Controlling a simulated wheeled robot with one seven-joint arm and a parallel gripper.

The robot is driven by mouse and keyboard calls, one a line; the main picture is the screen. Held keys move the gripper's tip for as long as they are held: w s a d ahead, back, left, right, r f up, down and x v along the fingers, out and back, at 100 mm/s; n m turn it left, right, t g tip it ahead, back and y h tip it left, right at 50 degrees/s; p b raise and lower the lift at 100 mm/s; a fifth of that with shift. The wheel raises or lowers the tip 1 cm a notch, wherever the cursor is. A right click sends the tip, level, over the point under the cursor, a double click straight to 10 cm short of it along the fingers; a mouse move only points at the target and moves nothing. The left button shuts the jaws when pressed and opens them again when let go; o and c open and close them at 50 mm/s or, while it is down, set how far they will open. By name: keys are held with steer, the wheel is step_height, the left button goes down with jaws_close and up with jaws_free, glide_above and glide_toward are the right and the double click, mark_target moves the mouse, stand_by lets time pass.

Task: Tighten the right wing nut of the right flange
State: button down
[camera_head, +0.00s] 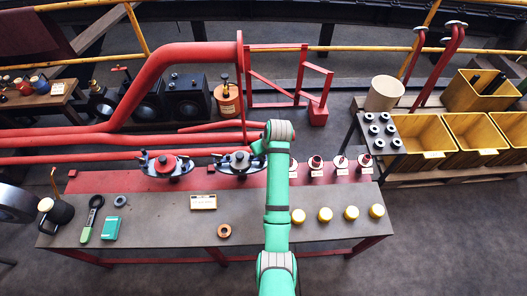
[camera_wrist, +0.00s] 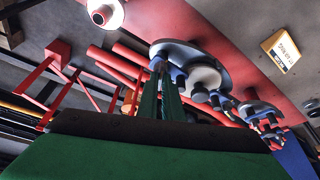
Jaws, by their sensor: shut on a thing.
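The right flange (camera_head: 237,160) is a dark body with a grey round cap on the red strip of the bench. In the wrist view the right flange (camera_wrist: 205,76) lies just beyond my fingers. My gripper (camera_head: 260,148) is at its right end. In the wrist view my gripper (camera_wrist: 167,72) has its green fingers close together, shut on the right wing nut, which is mostly hidden between and behind the fingertips. The left flange (camera_head: 168,164), with a red cap, stands to the left, apart from my gripper.
Several red-topped fittings (camera_head: 315,163) on white bases stand right of my arm. Yellow-capped jars (camera_head: 325,214), a copper ring (camera_head: 224,231) and a label plate (camera_head: 203,202) lie on the bench front. Red pipes (camera_head: 110,138) run behind the flanges.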

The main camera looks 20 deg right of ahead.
steer(key=m+h, duration=0.2)
steer(key=m, duration=0.3)
stand_by(0.5)
steer(key=shift+r, duration=0.1)
steer(key=c, duration=1.9)
jaws_free()
steer(key=shift+a, duration=0.1)
steer(key=v, duration=1)
steer(key=shift+s+a+r, duration=0.1)
steer(key=shift+r, duration=0.25)
